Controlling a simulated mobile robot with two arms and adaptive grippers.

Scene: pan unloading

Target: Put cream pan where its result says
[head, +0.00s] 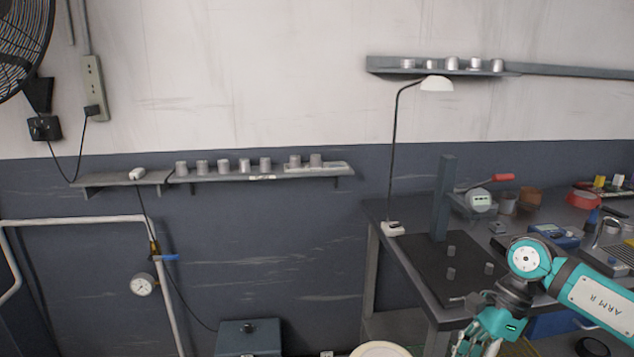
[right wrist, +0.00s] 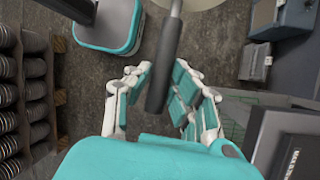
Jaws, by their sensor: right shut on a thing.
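My right gripper (head: 485,335) is low at the front right in the head view, beside the workbench's front edge. In the right wrist view the right gripper (right wrist: 160,95) is shut on a dark handle (right wrist: 166,62), which lies between its fingers. The handle runs up to the cream pan (right wrist: 205,3), of which only an edge shows at the top. The cream pan (head: 380,349) also shows at the bottom edge of the head view, partly cut off. What is in the pan cannot be seen. My left gripper is not in view.
Wall shelves (head: 220,177) carry more cylinders. A dark box (head: 248,337) stands below. Racks (right wrist: 30,95) stand left in the wrist view.

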